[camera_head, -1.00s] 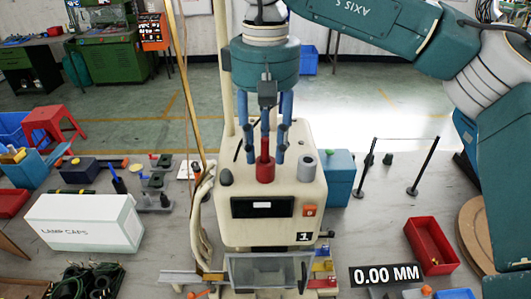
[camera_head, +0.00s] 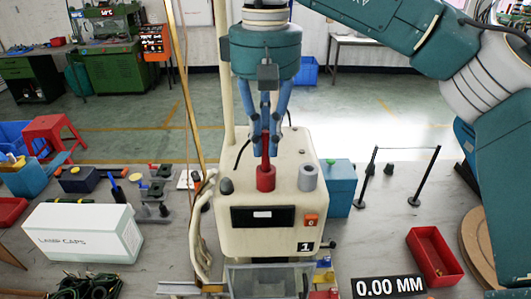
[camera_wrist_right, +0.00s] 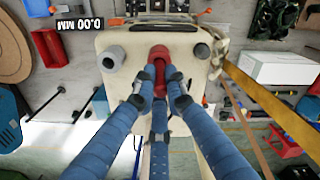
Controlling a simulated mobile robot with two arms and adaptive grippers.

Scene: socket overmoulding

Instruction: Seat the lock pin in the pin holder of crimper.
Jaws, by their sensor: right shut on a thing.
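The crimper (camera_head: 265,210) is a cream machine marked 1. A red upright pin (camera_head: 265,155), which looks like the lock pin, stands on its top with a wide round red base (camera_head: 265,178). I cannot tell whether that base is part of the pin or a separate holder. A grey round socket (camera_head: 308,177) stands just right of it and also shows in the wrist view (camera_wrist_right: 113,58); it may be the pin holder. My right gripper (camera_head: 265,140) points down from above, its blue fingers shut on the red pin. The wrist view shows the fingertips (camera_wrist_right: 158,84) around it. My left gripper is out of view.
A dark knob (camera_head: 226,186) is at the left of the crimper's top. Cables and a tall brass-coloured rod (camera_head: 178,60) run along its left side. A teal box (camera_head: 340,187), black posts (camera_head: 425,175) and a red bin (camera_head: 434,256) are to the right.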

